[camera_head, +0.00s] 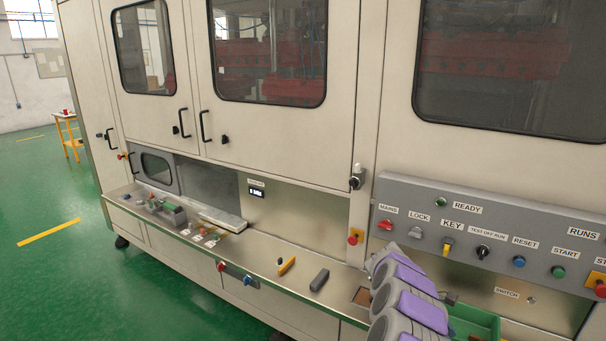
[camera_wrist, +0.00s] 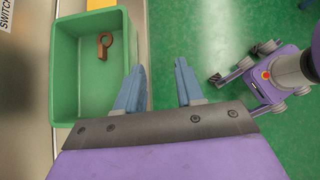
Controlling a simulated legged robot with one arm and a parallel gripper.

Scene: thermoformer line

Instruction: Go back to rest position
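My gripper (camera_wrist: 162,85) shows in the wrist view with its two blue-grey fingers apart and nothing between them. It is above the right edge of a green bin (camera_wrist: 68,75), with green floor below the gap. A brown ring-shaped part with a short stem (camera_wrist: 103,45) lies inside the bin. In the head view my purple and grey arm stands at the lower right, in front of the green bin (camera_head: 475,322). The gripper itself is hidden there.
A large beige machine (camera_head: 290,135) fills the head view. Its steel ledge (camera_head: 255,258) carries a yellow-handled tool (camera_head: 287,265), a dark grey block (camera_head: 319,279) and small parts. A control panel (camera_head: 500,240) with buttons is at the right. Green floor (camera_head: 50,270) is clear at the left.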

